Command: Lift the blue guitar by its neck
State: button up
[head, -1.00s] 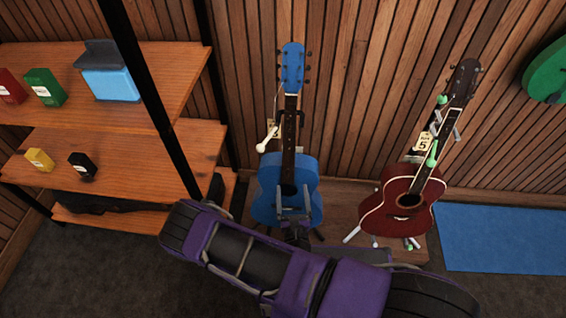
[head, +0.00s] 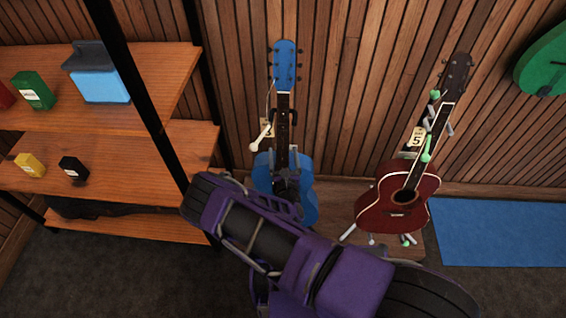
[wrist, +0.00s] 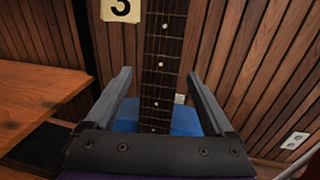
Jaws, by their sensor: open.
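The blue guitar (head: 285,66) stands upright on a stand against the wood-slat wall in the head view. Its dark neck (wrist: 160,75) runs up the middle of the wrist view, with a bit of blue body (wrist: 183,121) below. My gripper (wrist: 158,73) is open, with one finger on each side of the neck. A gap shows between the neck and each finger. In the head view my gripper (head: 287,185) is in front of the upper body near the neck's base. My arm hides part of the lower body.
A red guitar (head: 398,205) stands close on the right, with green and white stand parts. A wooden shelf (head: 110,145) with a black post and small boxes is at left. A blue mat (head: 500,232) lies at right. A number tag (wrist: 121,8) is on the wall.

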jog(key=shift+w+a, duration=0.1)
jog(key=shift+w, duration=0.9)
grip_shut()
jog(key=shift+r, duration=0.15)
